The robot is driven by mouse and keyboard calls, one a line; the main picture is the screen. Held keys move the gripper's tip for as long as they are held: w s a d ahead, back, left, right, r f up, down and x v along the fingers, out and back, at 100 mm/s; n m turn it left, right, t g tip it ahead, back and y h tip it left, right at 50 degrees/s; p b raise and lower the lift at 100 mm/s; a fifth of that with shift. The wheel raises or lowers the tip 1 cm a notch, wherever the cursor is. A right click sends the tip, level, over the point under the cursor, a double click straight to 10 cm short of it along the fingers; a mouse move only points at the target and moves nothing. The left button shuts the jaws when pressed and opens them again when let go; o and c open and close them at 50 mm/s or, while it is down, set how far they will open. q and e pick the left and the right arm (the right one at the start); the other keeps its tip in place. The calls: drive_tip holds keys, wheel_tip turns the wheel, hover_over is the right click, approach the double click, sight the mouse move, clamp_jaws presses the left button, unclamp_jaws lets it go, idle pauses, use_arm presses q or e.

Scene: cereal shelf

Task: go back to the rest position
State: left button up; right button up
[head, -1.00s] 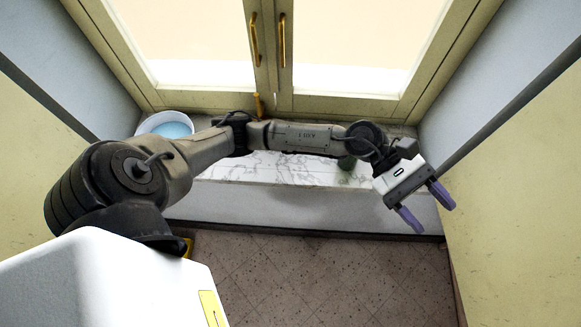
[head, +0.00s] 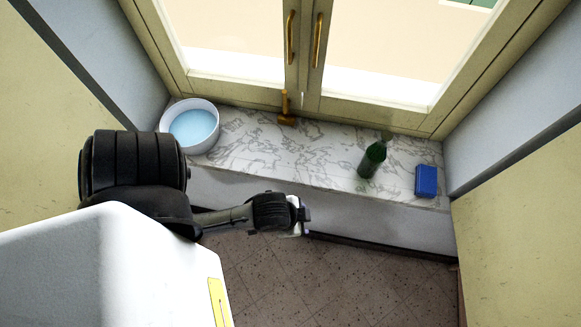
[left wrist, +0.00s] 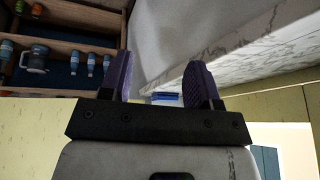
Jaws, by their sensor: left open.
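My left arm comes in from the left in the head view and is folded close to my body, with the left gripper (head: 302,216) in front of the sill's wall. Its fingers are mostly hidden by the wrist there. In the left wrist view the left gripper (left wrist: 163,78) shows two purple fingers spread apart with nothing held between them. My right gripper is in neither view.
A marble sill (head: 270,145) under a window holds a white bowl with blue inside (head: 190,127), a green bottle (head: 372,160) and a blue box (head: 426,181). Side walls stand left and right. The tiled floor (head: 330,285) is clear. Shelves with bottles (left wrist: 60,50) show in the left wrist view.

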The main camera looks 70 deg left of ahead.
use_arm(q)
drive_tip(key=s, duration=0.1)
drive_tip(key=s+g, duration=0.1)
drive_tip(key=s, duration=0.1)
drive_tip(key=shift+d+f+n, duration=0.15)
drive_tip(key=shift+f+n, duration=0.25)
wheel_tip(320, 180, up, 15)
drive_tip(key=p, duration=1.5)
drive_tip(key=shift+r, duration=0.1)
